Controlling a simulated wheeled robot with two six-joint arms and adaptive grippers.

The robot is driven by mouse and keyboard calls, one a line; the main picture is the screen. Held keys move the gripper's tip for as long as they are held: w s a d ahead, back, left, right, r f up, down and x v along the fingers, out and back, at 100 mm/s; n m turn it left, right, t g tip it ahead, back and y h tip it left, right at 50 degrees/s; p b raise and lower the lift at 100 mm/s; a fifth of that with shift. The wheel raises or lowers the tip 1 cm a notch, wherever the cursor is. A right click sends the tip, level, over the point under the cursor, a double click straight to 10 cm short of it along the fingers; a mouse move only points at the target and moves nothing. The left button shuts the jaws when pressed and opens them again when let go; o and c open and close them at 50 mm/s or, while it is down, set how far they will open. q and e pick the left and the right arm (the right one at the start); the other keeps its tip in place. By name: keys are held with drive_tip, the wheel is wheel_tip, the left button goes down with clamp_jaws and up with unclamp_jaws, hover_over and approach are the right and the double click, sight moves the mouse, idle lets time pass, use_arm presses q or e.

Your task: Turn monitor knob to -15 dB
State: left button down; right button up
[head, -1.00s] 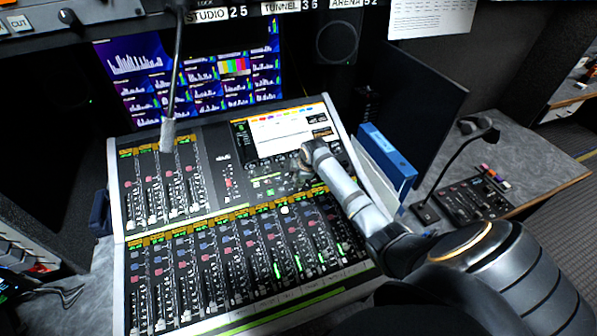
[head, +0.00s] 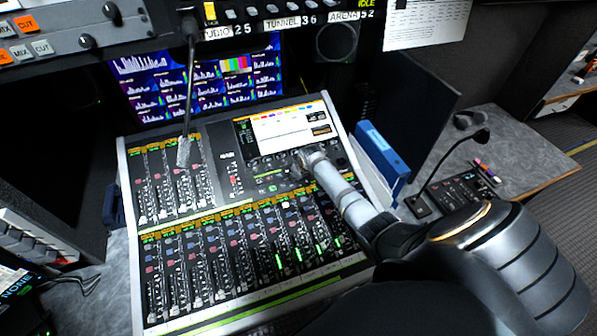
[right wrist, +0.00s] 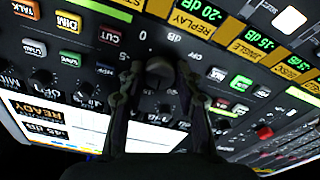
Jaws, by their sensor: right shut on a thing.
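The mixing console (head: 222,210) stands in the middle of the head view. My right gripper (head: 297,166) reaches its upper right part, just below the console's lit screen (head: 285,130). In the right wrist view, a dark round monitor knob (right wrist: 159,72) sits between the two fingers of my right gripper (right wrist: 158,78), which is shut on it. A "0" and "dB" are printed near the knob. I cannot read the knob's pointer, and the fingers hide part of its scale. My left gripper is not in view.
Close around the held knob are other small knobs (right wrist: 87,88) and lit buttons (right wrist: 241,83). A gooseneck microphone (head: 186,110) hangs over the console's left part.

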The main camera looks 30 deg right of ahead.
drive_tip(key=shift+s+m+p, duration=0.1)
drive_tip(key=shift+m+p, duration=0.3)
drive_tip(key=shift+m, duration=0.6)
drive_tip(key=shift+a+f, duration=0.1)
drive_tip(key=o, duration=1.1)
drive_tip(key=shift+o, duration=0.2)
drive_tip(key=shift+r, duration=0.3)
drive_tip(key=v, duration=1.1)
drive_tip(key=shift+r, duration=0.2)
drive_tip(key=shift+s+a, duration=0.1)
